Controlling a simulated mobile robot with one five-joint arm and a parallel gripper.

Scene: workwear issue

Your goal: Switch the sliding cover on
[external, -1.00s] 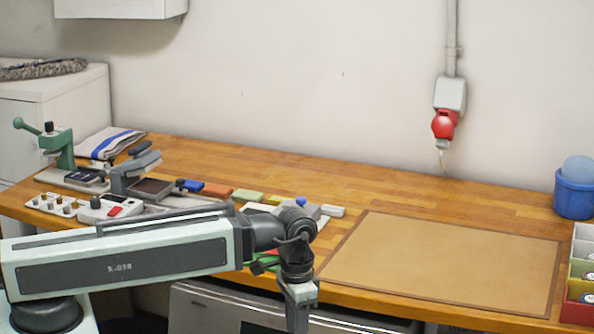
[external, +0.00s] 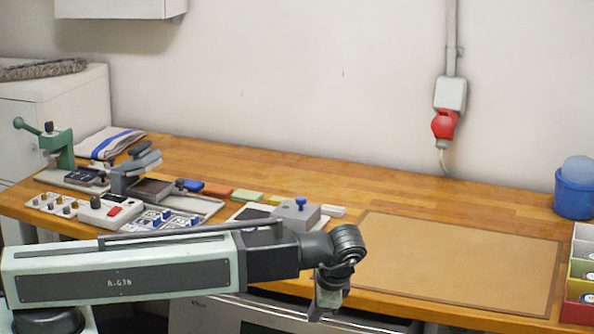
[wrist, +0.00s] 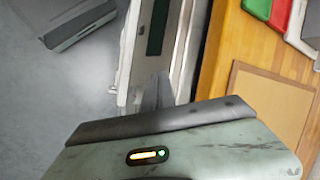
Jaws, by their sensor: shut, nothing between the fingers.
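A grey block with a blue knob (external: 296,214) stands on a pale plate near the bench's front edge, left of the tan mat; it looks like the sliding cover, but I cannot be sure. My forearm hides part of the plate's front. Green and red pieces (wrist: 268,10) show at the top right of the wrist view; I cannot tell whether they belong to that plate. My gripper (external: 318,308) points down in front of the bench edge, right of and lower than the block, apart from it. Its fingers (wrist: 158,92) are shut and empty in the wrist view.
The tan mat (external: 450,262) is bare. Left on the bench are a switch panel (external: 165,220), a white box with a red rocker (external: 108,210) and a green lever press (external: 58,145). A blue bucket (external: 573,195) and colored bins (external: 582,270) stand right. The bench edge is close.

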